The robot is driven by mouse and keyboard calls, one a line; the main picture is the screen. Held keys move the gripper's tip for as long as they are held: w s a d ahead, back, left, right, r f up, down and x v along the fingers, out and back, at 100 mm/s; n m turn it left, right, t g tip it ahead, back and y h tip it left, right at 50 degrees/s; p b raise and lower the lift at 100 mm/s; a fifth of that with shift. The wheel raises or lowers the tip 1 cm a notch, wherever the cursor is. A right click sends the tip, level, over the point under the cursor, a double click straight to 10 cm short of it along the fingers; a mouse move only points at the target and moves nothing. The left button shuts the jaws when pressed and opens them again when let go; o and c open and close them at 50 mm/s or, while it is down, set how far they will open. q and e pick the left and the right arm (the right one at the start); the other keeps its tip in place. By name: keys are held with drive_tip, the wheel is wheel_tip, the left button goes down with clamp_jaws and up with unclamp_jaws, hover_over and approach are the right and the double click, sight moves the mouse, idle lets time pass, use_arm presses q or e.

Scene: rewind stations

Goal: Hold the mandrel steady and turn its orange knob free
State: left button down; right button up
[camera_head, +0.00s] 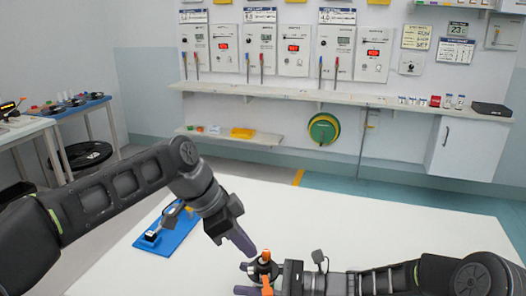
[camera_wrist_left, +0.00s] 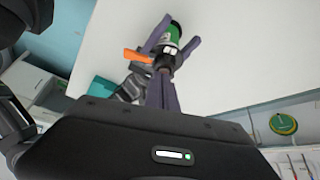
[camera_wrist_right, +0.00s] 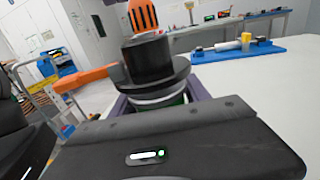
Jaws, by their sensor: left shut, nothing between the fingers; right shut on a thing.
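The mandrel (camera_head: 262,268) has a black flanged top, an orange knob (camera_head: 266,254) and an orange side lever (camera_wrist_right: 85,78). In the right wrist view its black cap (camera_wrist_right: 146,62) stands upright below the ribbed orange knob (camera_wrist_right: 142,14), with a green body under the flange. My right gripper (camera_head: 252,280) is shut around the mandrel's body; its purple fingers flank it in the left wrist view (camera_wrist_left: 174,42). My left gripper (camera_head: 248,246) is shut and empty, its tips just left of the knob; I cannot tell whether they touch.
A blue board (camera_head: 172,236) with a tool on it lies at the left of the white table (camera_head: 330,215). The table is clear behind and right of the mandrel. A wall shelf (camera_head: 300,94) and side bench (camera_head: 25,128) are farther away.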

use_arm(q)
wheel_tip(320, 180, down, 2)
drive_tip(key=shift+w+d, duration=0.35)
drive_tip(key=shift+d, duration=0.15)
idle(1.2)
drive_tip(key=shift+w+a, duration=0.15)
drive_tip(key=shift+w, duration=0.6)
idle(0.8)
drive_tip(key=shift+a, duration=0.1)
drive_tip(key=shift+a, duration=0.3)
drive_tip(key=shift+r, duration=0.15)
wheel_tip(320, 180, up, 6)
drive_tip(key=shift+f, duration=0.1)
idle(0.5)
